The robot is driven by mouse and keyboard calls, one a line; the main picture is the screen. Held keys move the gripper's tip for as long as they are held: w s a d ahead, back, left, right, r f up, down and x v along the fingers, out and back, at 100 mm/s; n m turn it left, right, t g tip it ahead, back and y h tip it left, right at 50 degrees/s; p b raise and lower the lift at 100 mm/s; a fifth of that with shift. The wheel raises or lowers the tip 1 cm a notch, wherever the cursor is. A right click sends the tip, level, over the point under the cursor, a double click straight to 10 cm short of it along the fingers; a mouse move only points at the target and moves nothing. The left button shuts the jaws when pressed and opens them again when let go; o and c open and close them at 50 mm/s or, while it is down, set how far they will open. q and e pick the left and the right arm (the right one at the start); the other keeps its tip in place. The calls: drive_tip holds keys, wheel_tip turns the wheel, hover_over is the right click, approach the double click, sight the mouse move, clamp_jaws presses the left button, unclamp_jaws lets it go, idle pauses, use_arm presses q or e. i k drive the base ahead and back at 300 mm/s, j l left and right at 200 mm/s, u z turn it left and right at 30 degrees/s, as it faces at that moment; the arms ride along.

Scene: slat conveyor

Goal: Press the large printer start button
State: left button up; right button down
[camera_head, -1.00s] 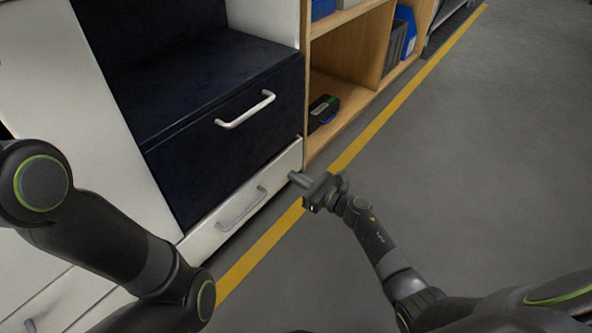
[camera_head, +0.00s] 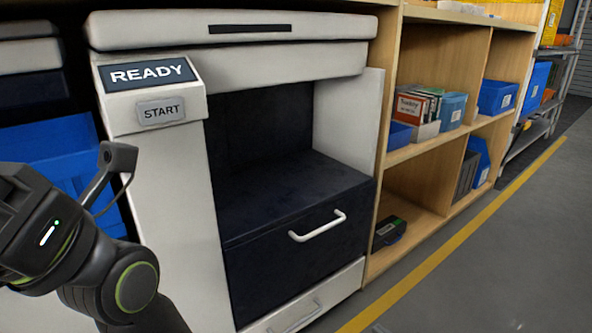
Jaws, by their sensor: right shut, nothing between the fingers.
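The printer's grey START button (camera_head: 161,111) shows at the upper left, on a white sloped panel below a dark READY display (camera_head: 148,74). Nothing touches the button or covers it. My left arm comes in at the lower left. Its gripper body (camera_head: 40,235) is in front of the printer, below and left of the button; its fingertips do not show.
The white and dark printer (camera_head: 345,120) has a handled drawer (camera_head: 317,225). Wooden shelves (camera_head: 465,60) with blue bins (camera_head: 497,97) stand to its right. A yellow floor line (camera_head: 470,235) runs along the front, with clear grey floor beyond it.

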sight(161, 110)
drive_tip(key=k, duration=0.85)
